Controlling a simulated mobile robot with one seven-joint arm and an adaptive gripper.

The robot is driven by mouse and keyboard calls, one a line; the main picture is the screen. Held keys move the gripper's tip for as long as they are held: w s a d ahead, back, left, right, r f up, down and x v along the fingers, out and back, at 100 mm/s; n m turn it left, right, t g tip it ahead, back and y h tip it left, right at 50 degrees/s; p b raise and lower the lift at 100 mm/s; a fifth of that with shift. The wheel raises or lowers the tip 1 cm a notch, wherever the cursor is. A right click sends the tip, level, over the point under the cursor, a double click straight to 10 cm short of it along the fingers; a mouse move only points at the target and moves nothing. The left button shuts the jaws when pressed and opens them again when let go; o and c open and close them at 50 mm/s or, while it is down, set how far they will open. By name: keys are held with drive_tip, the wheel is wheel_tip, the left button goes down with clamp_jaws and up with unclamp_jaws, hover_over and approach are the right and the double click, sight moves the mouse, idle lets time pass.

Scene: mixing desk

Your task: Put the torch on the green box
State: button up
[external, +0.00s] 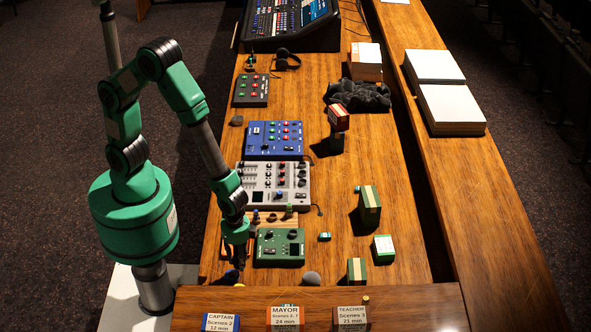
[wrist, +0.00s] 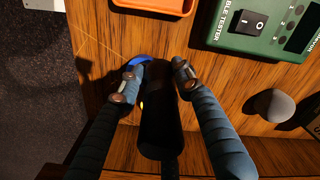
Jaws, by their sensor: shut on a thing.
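My gripper (external: 237,263) is low over the near left part of the desk, pointing down. In the wrist view, my gripper (wrist: 157,76) has its two fingers on either side of a dark cylinder, which looks like the torch (wrist: 160,120), and is shut on it. The torch is too dark to show detail, and in the external view I cannot make it out clearly from the fingers. The green box, a cable tester (external: 279,247) with a black switch, lies flat to the right of my gripper. It also shows at the upper right of the wrist view (wrist: 235,38).
A blue object (wrist: 134,62) lies by the left finger. A grey dome (external: 311,278) stands right of my gripper. A grey mixer (external: 274,185) and a blue panel (external: 274,139) lie beyond. Green-and-tan boxes (external: 369,205) stand to the right. A raised ledge (external: 420,305) with cards borders the front.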

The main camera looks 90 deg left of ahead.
drive_tip(key=w+a+r+n+p, duration=0.1)
drive_tip(key=w+a+n, duration=0.3)
drive_tip(key=w, duration=0.8)
drive_tip(key=w+a+r+n+p, duration=0.2)
drive_tip(key=w+a+n, duration=0.3)
drive_tip(key=w, duration=0.8)
drive_tip(key=w+a+r+n+p, duration=0.1)
drive_tip(key=w+a+n, duration=0.3)
drive_tip(key=w+n, duration=0.4)
drive_tip(key=w, duration=0.5)
drive_tip(key=shift+a+r+n, duration=0.15)
drive_tip(key=shift+n, duration=0.25)
hover_over(385, 245)
drive_tip(key=shift+f+p, duration=0.3)
drive_tip(key=shift+f, duration=0.4)
drive_tip(key=shift+s+f, duration=0.1)
drive_tip(key=shift+f, duration=1.65)
